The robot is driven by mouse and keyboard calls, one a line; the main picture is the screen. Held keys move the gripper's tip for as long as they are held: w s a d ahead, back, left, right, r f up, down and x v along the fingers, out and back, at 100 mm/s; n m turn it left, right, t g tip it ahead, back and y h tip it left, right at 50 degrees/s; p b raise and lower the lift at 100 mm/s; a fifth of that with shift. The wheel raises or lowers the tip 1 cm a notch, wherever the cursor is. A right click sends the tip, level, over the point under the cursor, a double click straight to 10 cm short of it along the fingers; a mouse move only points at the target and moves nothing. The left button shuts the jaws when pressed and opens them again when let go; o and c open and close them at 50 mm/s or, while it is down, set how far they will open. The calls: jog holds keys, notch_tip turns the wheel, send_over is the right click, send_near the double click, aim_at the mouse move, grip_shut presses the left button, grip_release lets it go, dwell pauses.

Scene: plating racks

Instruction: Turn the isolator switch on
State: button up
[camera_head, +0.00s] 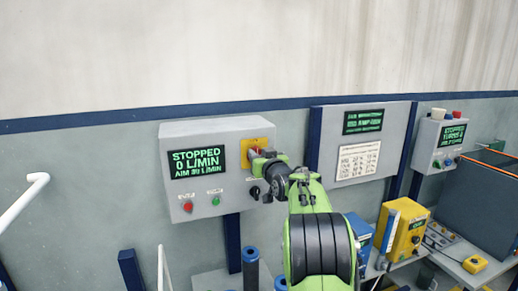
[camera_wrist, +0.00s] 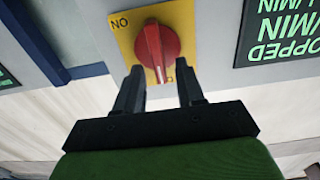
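The isolator switch is a red rotary knob (camera_wrist: 158,48) on a yellow plate (camera_wrist: 184,18), and it shows in the wrist view at the top middle. Its raised handle runs nearly upright in that picture. An "ON" label appears upside down at the plate's left. My gripper (camera_wrist: 159,72) is open, with its two dark fingers apart, just below and to either side of the handle's lower end. I cannot tell whether they touch it. In the head view the yellow plate (camera_head: 258,145) sits on a grey control box (camera_head: 225,132), with my gripper (camera_head: 262,163) in front, partly hiding the knob.
The box has a green display (camera_head: 197,162) reading "STOPPED 0 L/MIN", a red button (camera_head: 188,207) and a green button (camera_head: 216,201). Further right are a second panel (camera_head: 330,185) and a yellow unit (camera_head: 405,235).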

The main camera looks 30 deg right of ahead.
jog(key=shift+w, duration=0.2)
jog(key=shift+s, duration=0.1)
grip_shut()
jog(key=shift+s+d+f+m+b, duration=0.1)
jog(key=shift+d+f+m+b, duration=0.25)
jog(key=shift+m, duration=2.6)
jog(key=shift+s+d+f+m+b, duration=0.1)
jog(key=shift+d+f+m+b, duration=0.3)
jog(key=shift+m, duration=2.6)
jog(key=shift+d+f+m+b, duration=0.15)
jog(key=shift+m+b, duration=0.35)
jog(key=shift+m, duration=2.45)
